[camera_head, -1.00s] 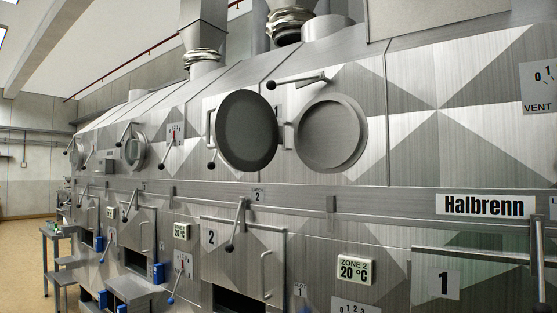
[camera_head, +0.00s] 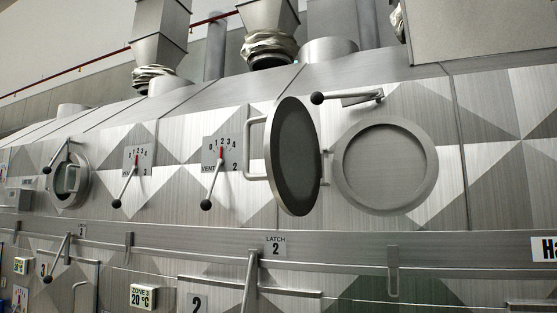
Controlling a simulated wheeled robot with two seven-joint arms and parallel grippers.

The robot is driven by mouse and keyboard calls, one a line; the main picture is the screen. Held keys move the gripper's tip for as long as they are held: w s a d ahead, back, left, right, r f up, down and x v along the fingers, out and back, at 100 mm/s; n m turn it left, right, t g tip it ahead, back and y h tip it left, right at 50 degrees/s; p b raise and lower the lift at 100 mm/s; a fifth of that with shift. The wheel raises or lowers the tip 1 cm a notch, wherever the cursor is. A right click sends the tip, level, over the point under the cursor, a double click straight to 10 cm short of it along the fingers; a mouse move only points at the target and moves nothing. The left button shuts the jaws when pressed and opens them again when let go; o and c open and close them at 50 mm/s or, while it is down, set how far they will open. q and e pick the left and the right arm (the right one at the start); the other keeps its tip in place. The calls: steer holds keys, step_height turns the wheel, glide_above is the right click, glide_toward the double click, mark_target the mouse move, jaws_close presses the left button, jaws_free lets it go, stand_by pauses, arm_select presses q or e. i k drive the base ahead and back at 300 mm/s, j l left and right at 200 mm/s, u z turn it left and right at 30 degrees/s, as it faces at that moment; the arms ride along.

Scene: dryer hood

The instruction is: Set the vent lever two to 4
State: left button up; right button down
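Vent lever two (camera_head: 212,186) is on the dryer's front, left of the open round hatch door. It is a thin metal lever with a black ball knob, hanging down and slightly to the left. Its scale plate (camera_head: 208,151) is marked VENT 2 with the numbers 0 to 4. The red pointer (camera_head: 221,152) stands nearly upright, close to the 2. Neither of my grippers shows in the view.
The round hatch door (camera_head: 296,157) stands swung open just right of the lever, with its handle (camera_head: 254,149) towards it. A similar vent 3 lever (camera_head: 125,186) is to the left. A latch 2 lever (camera_head: 250,280) is below. Another black-knobbed lever (camera_head: 345,97) is above the round opening (camera_head: 384,166).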

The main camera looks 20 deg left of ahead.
mark_target(207, 204)
steer(key=j+z, duration=0.5)
steer(key=j, duration=1.3)
steer(key=i, duration=0.6)
steer(key=j+u, duration=0.1)
steer(key=u, duration=0.25)
steer(key=j+u, duration=0.1)
steer(key=u, duration=0.55)
steer(key=i+j, duration=0.05)
